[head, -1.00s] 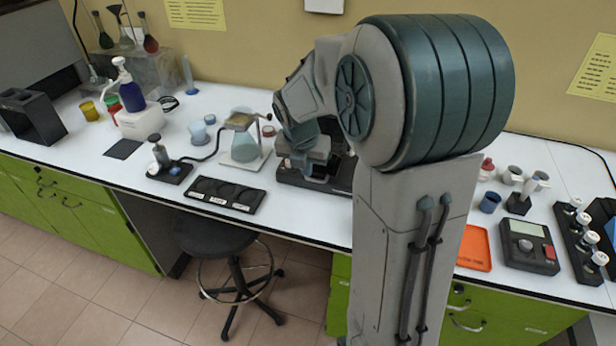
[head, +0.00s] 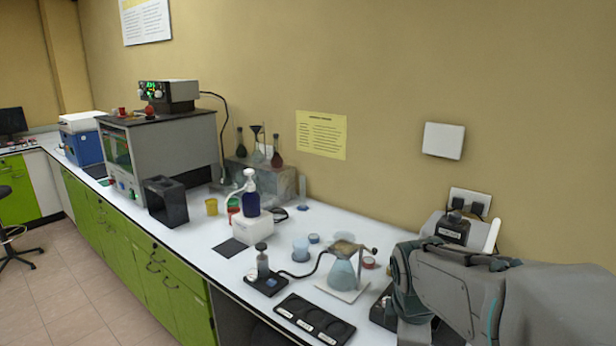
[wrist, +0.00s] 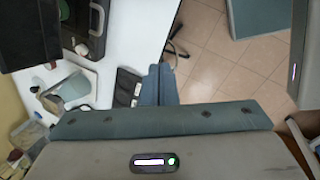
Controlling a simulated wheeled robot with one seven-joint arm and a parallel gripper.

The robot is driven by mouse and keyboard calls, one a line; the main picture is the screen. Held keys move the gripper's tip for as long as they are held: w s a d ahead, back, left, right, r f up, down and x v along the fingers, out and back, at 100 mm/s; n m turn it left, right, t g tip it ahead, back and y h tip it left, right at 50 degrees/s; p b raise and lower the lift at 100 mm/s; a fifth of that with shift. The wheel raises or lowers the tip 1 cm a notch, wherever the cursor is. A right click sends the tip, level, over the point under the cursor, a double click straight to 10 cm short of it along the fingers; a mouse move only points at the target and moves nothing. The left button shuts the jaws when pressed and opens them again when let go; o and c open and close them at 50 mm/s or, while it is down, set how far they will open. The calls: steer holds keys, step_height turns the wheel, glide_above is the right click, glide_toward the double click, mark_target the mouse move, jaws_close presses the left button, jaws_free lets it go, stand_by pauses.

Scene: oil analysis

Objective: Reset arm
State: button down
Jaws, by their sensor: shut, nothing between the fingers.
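In the wrist view my gripper (wrist: 158,72) shows as two blue-grey fingers pressed together beyond the wide wrist plate. It is shut and empty. It hangs above the area by the bench edge, with the tiled floor beyond. In the head view my grey and teal arm reaches in from the lower right over the bench; its fingers are hidden or cut off at the bottom.
The white bench (head: 222,262) runs along the wall. A conical flask (head: 342,272) on a stand, a black three-well tray (head: 315,319) and a syringe-like device on a black base (head: 265,281) stand left of my arm. A black box (head: 166,202) stands farther left.

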steer(key=s+a+m+y, duration=0.1)
steer(key=s+a+m, duration=0.2)
steer(key=s+m, duration=0.8)
steer(key=m, duration=0.4)
steer(key=shift+y, duration=0.3)
